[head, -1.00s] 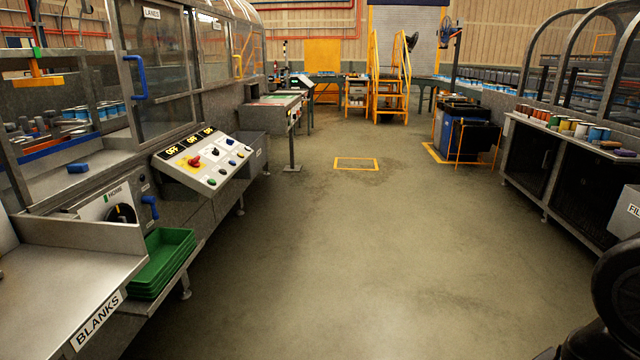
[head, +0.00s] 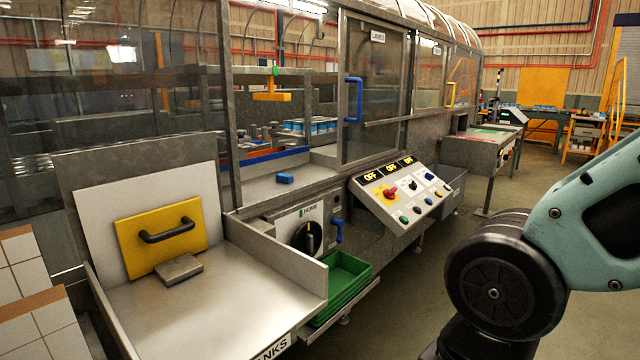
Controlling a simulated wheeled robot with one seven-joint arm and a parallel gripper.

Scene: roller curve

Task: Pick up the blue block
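A small blue block (head: 285,179) lies on the grey metal ledge (head: 262,190) inside the machine, in the opening left of the LANES door. It looks apart from the things around it. My gripper is not in view. Only part of my arm, pale teal with a black joint, shows at the right, well away from the block.
The LANES door (head: 372,85) with a blue handle stands right of the opening. An orange bar (head: 271,96) hangs above the block. Below are a rotary knob (head: 307,238), a control panel (head: 402,195) and green trays (head: 342,285).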

